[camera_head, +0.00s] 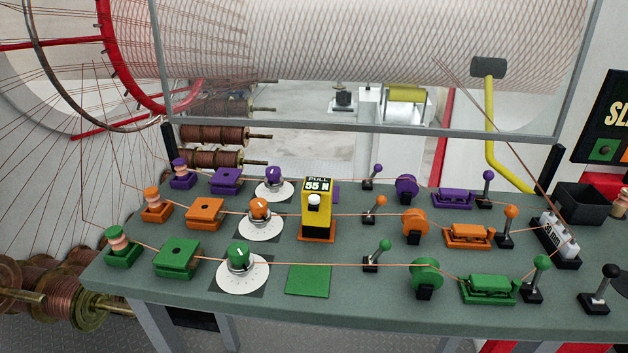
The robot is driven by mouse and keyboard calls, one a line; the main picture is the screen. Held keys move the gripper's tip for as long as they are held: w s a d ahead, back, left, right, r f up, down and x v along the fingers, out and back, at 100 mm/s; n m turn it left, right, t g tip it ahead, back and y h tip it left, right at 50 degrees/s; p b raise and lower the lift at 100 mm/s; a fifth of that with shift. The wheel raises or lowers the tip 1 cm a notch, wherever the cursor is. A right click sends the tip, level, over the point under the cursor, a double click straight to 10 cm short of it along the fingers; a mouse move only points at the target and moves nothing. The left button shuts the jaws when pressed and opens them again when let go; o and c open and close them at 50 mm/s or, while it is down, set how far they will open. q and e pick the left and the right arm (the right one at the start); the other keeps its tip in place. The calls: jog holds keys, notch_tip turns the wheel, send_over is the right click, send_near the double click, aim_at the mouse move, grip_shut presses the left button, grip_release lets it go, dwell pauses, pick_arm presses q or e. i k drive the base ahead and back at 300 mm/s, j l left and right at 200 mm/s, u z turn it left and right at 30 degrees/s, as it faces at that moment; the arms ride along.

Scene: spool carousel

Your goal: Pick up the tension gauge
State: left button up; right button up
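The tension gauge (317,211) is a yellow upright block with a black base and a small display on top reading "PULL 55 N". It stands on the orange square pad in the middle row of the table, close to the orange wire. A white knob or roller is on its front face. Neither of my grippers shows in the head view.
The grey-green table (400,305) carries purple, orange and green rows of spools, dials, levers and wheels with thin wires strung along them. A green square pad (308,280) in front of the gauge is bare. A black bin (584,204) stands at the right. A framed mesh guard rises behind the table.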

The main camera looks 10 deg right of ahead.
aim_at(317, 218)
jog(key=k+l, duration=0.35)
jog(key=l, duration=0.15)
jog(key=k+l, duration=0.35)
jog(key=l, duration=0.15)
jog(key=k+l, duration=0.35)
jog(key=l, duration=0.15)
jog(key=l+u, duration=0.05)
